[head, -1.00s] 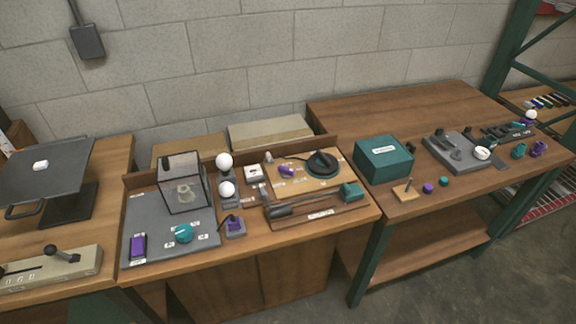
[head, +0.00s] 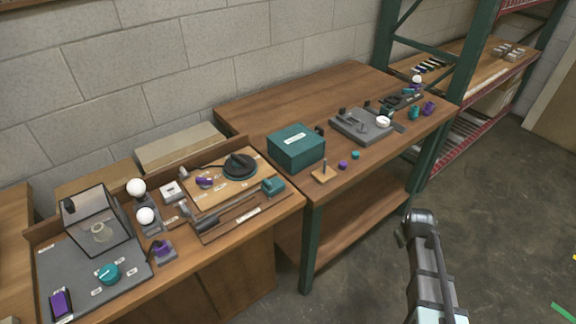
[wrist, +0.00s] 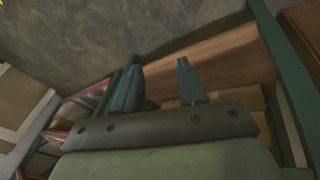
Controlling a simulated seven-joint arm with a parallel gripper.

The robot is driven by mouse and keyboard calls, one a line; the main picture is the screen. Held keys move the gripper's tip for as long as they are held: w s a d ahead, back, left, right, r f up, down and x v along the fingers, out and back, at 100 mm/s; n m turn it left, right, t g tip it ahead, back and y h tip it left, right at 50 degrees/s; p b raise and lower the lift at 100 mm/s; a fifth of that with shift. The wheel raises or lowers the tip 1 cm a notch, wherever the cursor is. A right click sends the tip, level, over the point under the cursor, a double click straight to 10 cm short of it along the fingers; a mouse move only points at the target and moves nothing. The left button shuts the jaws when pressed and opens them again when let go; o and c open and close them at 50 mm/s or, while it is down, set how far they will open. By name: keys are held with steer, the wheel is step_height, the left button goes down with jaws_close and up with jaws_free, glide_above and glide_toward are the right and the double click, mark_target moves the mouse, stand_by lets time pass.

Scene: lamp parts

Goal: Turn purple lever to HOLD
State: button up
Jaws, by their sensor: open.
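Several purple parts show in the head view, and I cannot tell for sure which is the lever. One purple part (head: 204,181) lies on a light wooden board with small labels, beside a black disc (head: 240,166). Another purple part (head: 162,247) with a dark stick stands on a small grey block at the bench's front edge. The labels are too small to read, so HOLD cannot be made out. In the wrist view my gripper (wrist: 159,66) is open and empty, with two blue-grey fingers apart. It points toward floor and shelving, away from the purple parts.
A clear box (head: 97,222) and a teal dial (head: 108,273) stand on a grey panel at left. A teal box (head: 296,148) sits on the right table. A green-post rack (head: 460,80) stands beyond. Floor in front of the right table is open around my arm.

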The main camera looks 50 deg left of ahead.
steer(key=s+a+r+n+y, duration=0.1)
steer(key=a+r, duration=0.7)
steer(key=s+a+r+n+t+y, duration=0.1)
steer(key=a+r+n, duration=0.1)
steer(key=a+r, duration=0.5)
steer(key=s+a+r+n+t+y, duration=0.1)
steer(key=s+a+r+n+y, duration=0.1)
steer(key=a+r, duration=0.6)
steer(key=shift+a+r, duration=0.2)
steer(key=shift+a, duration=0.35)
steer(key=shift+a+r, duration=0.15)
steer(key=shift+a, duration=0.4)
steer(key=s+a+r+n, duration=0.1)
steer(key=s+a+r, duration=0.2)
steer(key=n+g+h, duration=0.2)
steer(key=n+g, duration=0.6)
steer(key=g, duration=0.1)
glide_toward(204, 178)
steer(key=x, duration=0.8)
steer(key=shift+s+f, duration=0.15)
steer(key=shift+f, duration=0.1)
steer(key=shift+c, duration=0.2)
jaws_close()
